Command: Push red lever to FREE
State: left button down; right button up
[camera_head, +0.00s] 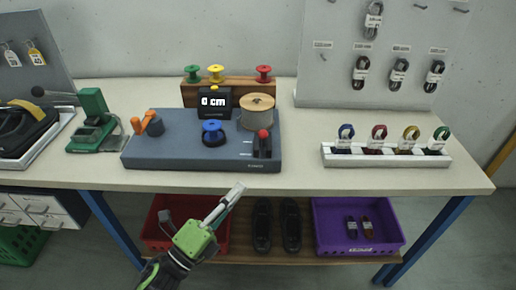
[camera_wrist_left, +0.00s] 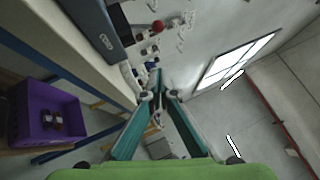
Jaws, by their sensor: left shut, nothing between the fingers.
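The red lever (camera_head: 262,134) stands at the right end of the dark grey machine (camera_head: 200,158), in a black slotted housing (camera_head: 262,150). Its red knob (camera_wrist_left: 157,26) also shows in the left wrist view. The lettering beside the lever is too small to read. My left gripper (camera_head: 240,188) is shut and empty. It is in front of the table's front edge, below and a little left of the lever, and apart from it. The gripper fingers (camera_wrist_left: 154,100) also show in the left wrist view. My right gripper is not in view.
On the machine are an orange crank (camera_head: 138,125), a blue spool (camera_head: 213,133), a display (camera_head: 214,101) reading 0 cm and a tan spool (camera_head: 258,103). A white rack of laces (camera_head: 388,160) stands to the right. Table space between rack and machine is clear.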

aim_at(263, 140)
pick_arm(q)
jog(key=w+a+p+x, duration=0.1)
jog(key=a+p+x, duration=0.1)
jog(key=x, duration=1)
jog(key=shift+w+a+r+p, duration=0.15)
jog(key=shift+w+r+p, duration=0.2)
jog(key=shift+r+p, duration=0.15)
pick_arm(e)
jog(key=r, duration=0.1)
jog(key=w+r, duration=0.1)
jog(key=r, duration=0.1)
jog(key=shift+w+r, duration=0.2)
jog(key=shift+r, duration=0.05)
pick_arm(q)
jog(key=shift+f, duration=0.1)
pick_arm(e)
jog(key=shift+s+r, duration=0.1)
